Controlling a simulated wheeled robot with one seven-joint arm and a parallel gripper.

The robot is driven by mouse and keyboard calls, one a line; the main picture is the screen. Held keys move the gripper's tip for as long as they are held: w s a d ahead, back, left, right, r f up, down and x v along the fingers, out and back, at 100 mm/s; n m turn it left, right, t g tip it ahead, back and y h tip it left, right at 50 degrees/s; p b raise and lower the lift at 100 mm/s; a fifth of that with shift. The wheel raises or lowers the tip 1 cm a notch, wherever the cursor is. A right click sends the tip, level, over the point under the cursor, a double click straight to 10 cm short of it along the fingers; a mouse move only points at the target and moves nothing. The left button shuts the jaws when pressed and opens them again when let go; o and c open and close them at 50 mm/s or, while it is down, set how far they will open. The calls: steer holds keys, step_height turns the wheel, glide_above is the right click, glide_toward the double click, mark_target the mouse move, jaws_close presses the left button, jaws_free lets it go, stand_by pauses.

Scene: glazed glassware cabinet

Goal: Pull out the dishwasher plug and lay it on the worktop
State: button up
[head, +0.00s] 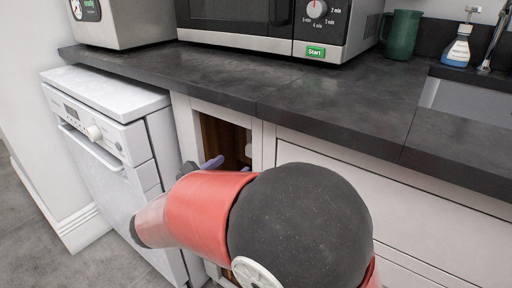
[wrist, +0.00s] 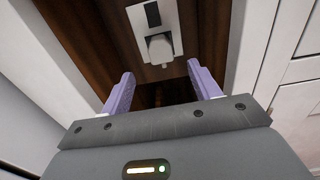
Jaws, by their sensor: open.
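The pale grey plug (wrist: 160,48) sits in a wall socket (wrist: 136,17) on the brown wooden inside of an open cabinet bay. In the wrist view, my gripper (wrist: 161,72) is open, its two purple fingers spread below and to either side of the plug, apparently not touching it. In the head view, one purple finger (head: 211,162) shows at the opening of the bay; my arm hides the rest. A small pale shape (head: 248,148) inside the bay may be the plug or socket. The dark grey worktop (head: 225,80) runs above the bay.
The white dishwasher (head: 90,125) stands left of the bay. A microwave (head: 270,25), a steel appliance (head: 130,25), a green mug (head: 401,34) and a blue soap bottle (head: 457,48) stand at the back. The front strip of the worktop is clear. The bay's side frames (head: 257,145) are close.

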steer(key=shift+x, duration=4.5)
steer(key=c, duration=1.3)
steer(key=shift+p+v, duration=0.75)
steer(key=shift+v, duration=2.3)
steer(key=shift+c, duration=0.2)
steer(key=shift+s, duration=0.1)
